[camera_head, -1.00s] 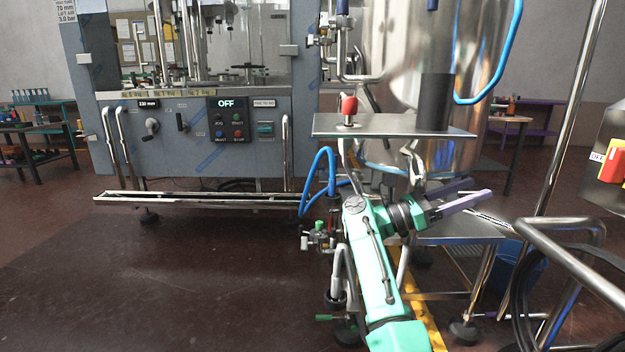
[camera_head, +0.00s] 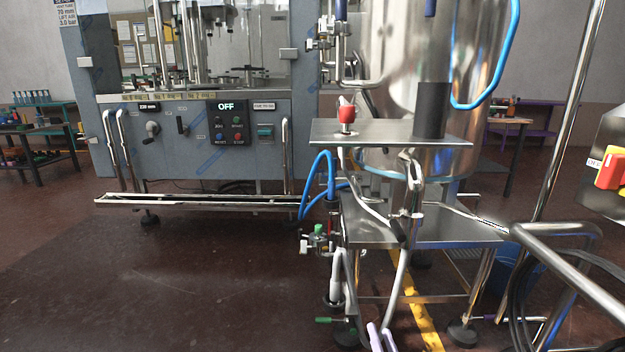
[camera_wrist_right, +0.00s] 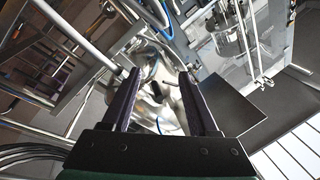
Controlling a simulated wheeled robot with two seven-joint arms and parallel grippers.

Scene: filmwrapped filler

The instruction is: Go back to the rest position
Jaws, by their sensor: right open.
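My right gripper (camera_head: 380,338) shows only as pale lilac fingertips at the bottom edge of the head view, below the steel stand (camera_head: 425,228). In the right wrist view its two dark fingers (camera_wrist_right: 165,100) are spread apart with nothing between them. The fingers look toward shiny metal parts, and I see no contact. The rest of my right arm is out of the head view. My left gripper is in neither view.
A grey filling machine (camera_head: 205,140) stands at the back left. A steel tank (camera_head: 400,60) stands behind a shelf plate (camera_head: 380,134) with a red knob (camera_head: 346,113) and a dark cylinder (camera_head: 432,110). A tubular rail (camera_head: 560,260) is at the right. The floor at left is clear.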

